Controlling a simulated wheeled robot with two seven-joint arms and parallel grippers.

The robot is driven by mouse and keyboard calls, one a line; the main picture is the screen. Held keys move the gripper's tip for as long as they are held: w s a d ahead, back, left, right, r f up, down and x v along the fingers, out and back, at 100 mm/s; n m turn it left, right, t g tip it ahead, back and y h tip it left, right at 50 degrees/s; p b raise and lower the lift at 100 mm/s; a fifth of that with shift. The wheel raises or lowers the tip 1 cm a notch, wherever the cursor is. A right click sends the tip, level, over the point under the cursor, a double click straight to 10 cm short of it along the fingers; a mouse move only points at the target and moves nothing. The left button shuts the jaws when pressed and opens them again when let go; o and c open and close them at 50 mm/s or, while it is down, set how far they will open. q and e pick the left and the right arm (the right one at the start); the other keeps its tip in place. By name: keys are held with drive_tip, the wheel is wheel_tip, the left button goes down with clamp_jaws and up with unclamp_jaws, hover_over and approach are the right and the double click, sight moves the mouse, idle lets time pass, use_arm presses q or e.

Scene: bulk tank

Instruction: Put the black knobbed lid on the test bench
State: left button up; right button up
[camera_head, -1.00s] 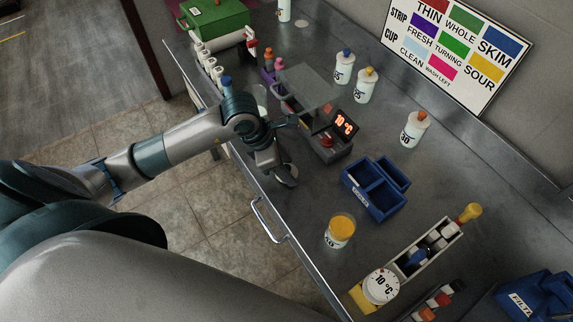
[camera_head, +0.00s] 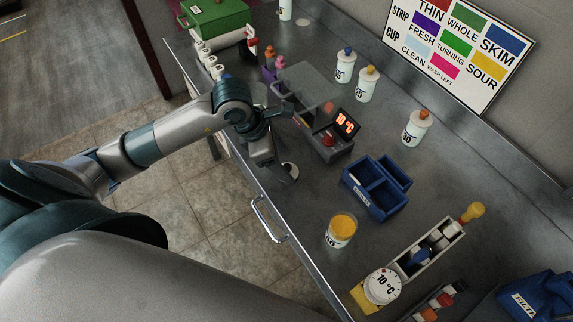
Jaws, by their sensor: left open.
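The steel test bench (camera_head: 300,205) runs diagonally across the head view. My left gripper (camera_head: 292,145) is open over its front edge, beside the grey device with the 10 °C display (camera_head: 345,123). Its lower finger is close to a small round pale thing with a dark middle (camera_head: 290,169), partly covered by the finger. I cannot tell whether this is the black knobbed lid, and I make out no other clear black lid. Nothing is visibly held. My right gripper is out of view.
A blue divided bin (camera_head: 370,205), a yellow-topped jar (camera_head: 341,229) and a rack with a dial (camera_head: 383,285) stand to the right. White bottles (camera_head: 415,128) line the back. A green box (camera_head: 215,15) is at the far left. Bare steel lies between the device and jar.

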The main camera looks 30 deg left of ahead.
use_arm(q)
drive_tip(key=b+v, duration=0.1)
drive_tip(key=v, duration=0.8)
drive_tip(key=shift+b, duration=0.35)
idle(0.8)
